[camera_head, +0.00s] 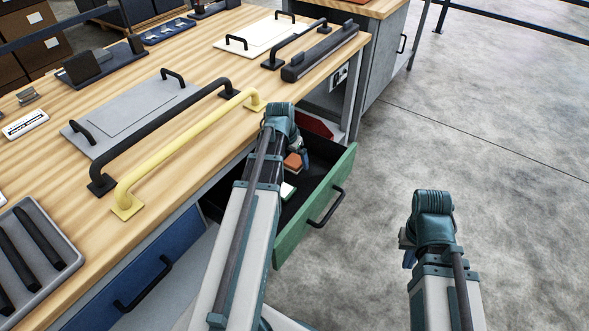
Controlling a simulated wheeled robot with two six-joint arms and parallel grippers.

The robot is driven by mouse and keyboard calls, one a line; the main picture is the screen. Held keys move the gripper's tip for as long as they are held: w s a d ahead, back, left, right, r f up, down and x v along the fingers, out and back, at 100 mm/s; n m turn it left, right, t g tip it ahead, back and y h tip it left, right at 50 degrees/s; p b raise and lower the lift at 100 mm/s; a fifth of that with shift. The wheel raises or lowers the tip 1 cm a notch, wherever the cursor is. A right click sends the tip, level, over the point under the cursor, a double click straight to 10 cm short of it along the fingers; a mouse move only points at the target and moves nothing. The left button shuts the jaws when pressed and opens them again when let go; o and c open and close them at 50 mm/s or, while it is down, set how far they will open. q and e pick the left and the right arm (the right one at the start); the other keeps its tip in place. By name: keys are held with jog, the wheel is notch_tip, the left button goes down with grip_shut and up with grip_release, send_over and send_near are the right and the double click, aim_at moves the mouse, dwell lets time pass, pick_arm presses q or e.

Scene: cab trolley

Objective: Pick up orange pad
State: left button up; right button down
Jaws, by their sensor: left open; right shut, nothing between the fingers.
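The orange pad (292,162) lies inside the open green-fronted drawer (322,205), partly hidden by my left arm. My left gripper (304,160) points down into the drawer, just right of the orange pad; it is open, and its fingers are mostly hidden behind the wrist. I cannot tell whether it touches the pad. My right gripper (408,256) hangs over the bare floor to the right of the drawer, shut and empty, mostly hidden by its own wrist.
A pale green-white pad (287,190) lies nearer in the drawer. A red object (316,124) shows beyond it. The wooden worktop (190,150) stands left of the drawer, with a yellow handle bar (185,150) along its edge. The floor at right is clear.

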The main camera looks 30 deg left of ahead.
aim_at(294, 161)
pick_arm(q)
jog(key=shift+w+f, duration=0.1)
jog(key=shift+f, duration=0.4)
jog(key=shift+r, duration=0.15)
pick_arm(e)
jog(key=shift+f, duration=0.35)
pick_arm(q)
jog(key=shift+c, duration=0.3)
jog(key=c, duration=1.3)
jog(key=shift+o, duration=0.2)
jog(key=shift+r, duration=0.1)
pick_arm(e)
jog(key=shift+r, duration=0.1)
